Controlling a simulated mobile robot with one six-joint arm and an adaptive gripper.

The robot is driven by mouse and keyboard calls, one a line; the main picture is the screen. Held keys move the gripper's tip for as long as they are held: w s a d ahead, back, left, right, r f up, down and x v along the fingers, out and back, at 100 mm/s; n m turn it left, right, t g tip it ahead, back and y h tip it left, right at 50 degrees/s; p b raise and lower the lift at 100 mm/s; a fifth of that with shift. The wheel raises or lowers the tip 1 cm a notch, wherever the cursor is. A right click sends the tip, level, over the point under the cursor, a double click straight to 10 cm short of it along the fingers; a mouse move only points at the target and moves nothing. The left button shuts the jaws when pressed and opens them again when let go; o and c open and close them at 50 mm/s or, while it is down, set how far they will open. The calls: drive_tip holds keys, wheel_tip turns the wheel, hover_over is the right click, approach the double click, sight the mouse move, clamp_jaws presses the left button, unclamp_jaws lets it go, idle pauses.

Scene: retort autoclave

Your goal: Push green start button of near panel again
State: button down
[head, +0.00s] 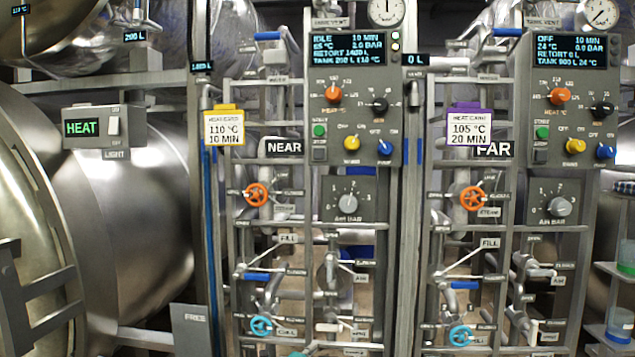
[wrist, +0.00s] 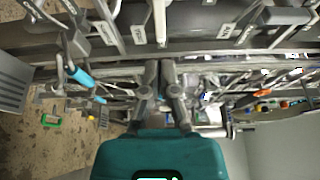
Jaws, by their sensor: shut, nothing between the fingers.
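The near panel (head: 355,100) stands mid-picture in the head view, beside a "NEAR" label (head: 283,147). Its green start button (head: 319,130) sits at the panel's lower left, above a dark grey button (head: 319,154) and left of a yellow knob (head: 352,143). The near display (head: 347,49) reads IDLE, 10 MIN, 2.0 BAR. My gripper (wrist: 161,68) shows in the wrist view with its fingers together and nothing between them. It is apart from the green button, which I cannot make out in that view. I cannot make out my gripper in the head view.
The far panel (head: 568,100) stands to the right, its display (head: 564,50) reading OFF, with a similar green button (head: 542,132). Pipes, orange handwheels (head: 256,195) and blue handwheels (head: 261,326) crowd below and beside the panels. A large steel vessel (head: 140,220) fills the left.

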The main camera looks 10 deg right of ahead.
drive_tip(key=w+a+r+n+t+y, duration=0.15)
drive_tip(key=a+n+t+y, duration=0.45)
drive_tip(key=n+y, duration=0.6)
drive_tip(key=s+a+f+n+g+y, duration=0.4)
drive_tip(key=s+f+n+g+y, duration=0.15)
drive_tip(key=f+n+g, duration=0.35)
drive_tip(key=s+d+f+n+g+h, duration=0.1)
drive_tip(key=s+d+f+g+h, duration=0.1)
drive_tip(key=s, duration=0.5)
drive_tip(key=s+d+f+n+g+h, duration=0.2)
drive_tip(key=s+d+f+g, duration=0.3)
drive_tip(key=s+d, duration=0.1)
drive_tip(key=s+d+f+n+g+h, duration=0.2)
drive_tip(key=s+d+f+g, duration=0.1)
drive_tip(key=s, duration=0.5)
drive_tip(key=shift+s+d+f+g, duration=0.15)
drive_tip(key=shift+d+f+g, duration=0.25)
drive_tip(key=shift+d+f, duration=0.15)
